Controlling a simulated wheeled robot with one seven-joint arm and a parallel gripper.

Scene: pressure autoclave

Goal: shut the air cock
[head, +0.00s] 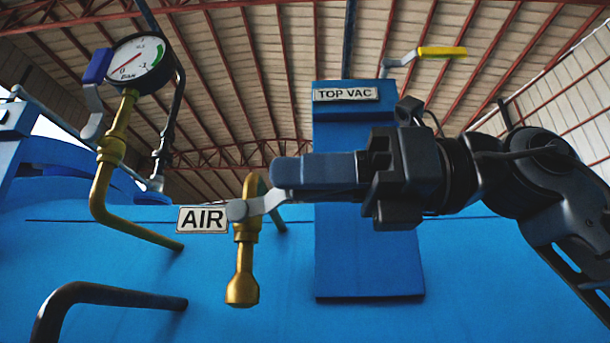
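The air cock (246,228) is a brass valve on a pipe coming out of the blue vessel, its brass outlet hanging straight down. Its silver lever arm (265,203) runs to the right and carries a blue-grey grip (315,171), which lies roughly level, across the outlet. My gripper (372,172) is dark and comes in from the right. Its fingers are at the right end of the grip and overlap it in the picture. The grip's far end is hidden by the fingers, and I cannot tell whether they are clamped on it.
The white AIR label (202,219) is just left of the cock. A pressure gauge (139,63) with a blue-handled cock stands upper left. A blue box column (367,262) labelled TOP VAC is behind my gripper, with a yellow handle (442,52) above. A dark pipe (110,293) sticks out lower left.

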